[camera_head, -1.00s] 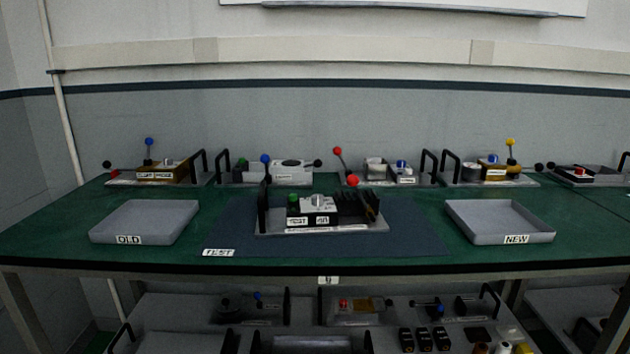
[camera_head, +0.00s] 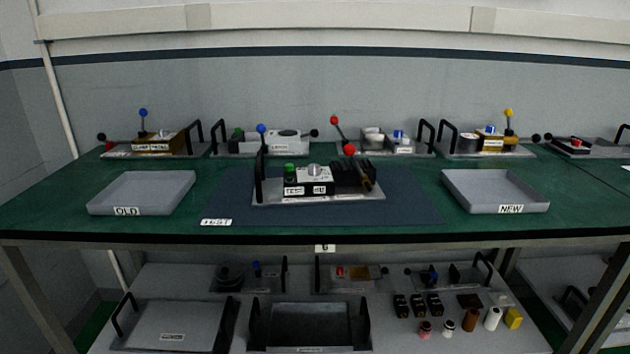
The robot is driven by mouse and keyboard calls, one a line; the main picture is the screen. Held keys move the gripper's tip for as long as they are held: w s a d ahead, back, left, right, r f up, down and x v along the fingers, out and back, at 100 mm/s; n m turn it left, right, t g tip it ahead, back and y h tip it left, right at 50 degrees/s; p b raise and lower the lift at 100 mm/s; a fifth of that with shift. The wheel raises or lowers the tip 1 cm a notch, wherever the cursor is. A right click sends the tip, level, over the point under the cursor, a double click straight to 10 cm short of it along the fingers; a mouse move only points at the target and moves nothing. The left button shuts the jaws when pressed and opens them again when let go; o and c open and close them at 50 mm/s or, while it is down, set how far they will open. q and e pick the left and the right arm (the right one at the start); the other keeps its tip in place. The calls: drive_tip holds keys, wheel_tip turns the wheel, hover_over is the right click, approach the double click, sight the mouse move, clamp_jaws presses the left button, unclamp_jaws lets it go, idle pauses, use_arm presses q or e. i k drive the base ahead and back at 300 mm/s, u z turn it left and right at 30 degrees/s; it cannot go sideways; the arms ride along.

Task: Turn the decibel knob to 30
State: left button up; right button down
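The device on the grey plate (camera_head: 330,198) stands on the dark blue mat in the middle of the green table. It has a silver round knob (camera_head: 314,170) on top of a box, with a green button (camera_head: 289,170) to its left. White labels (camera_head: 319,189) are on the box front; one seems to read TEST, the other reads dB. The knob's pointer and scale are too small to read. Which knob is the decibel knob is not certain. Neither of my grippers is in view.
An OLD tray (camera_head: 98,203) lies left and a NEW tray (camera_head: 540,202) right, both empty. Several devices with coloured levers, such as the one with a yellow ball (camera_head: 508,113), line the back. The lower shelf (camera_head: 385,340) holds more devices and small bottles. Bare mat surrounds the middle device.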

sight(314, 171)
drive_tip(key=z, duration=2.1)
drive_tip(key=i, duration=1.25)
drive_tip(key=u, duration=3.15)
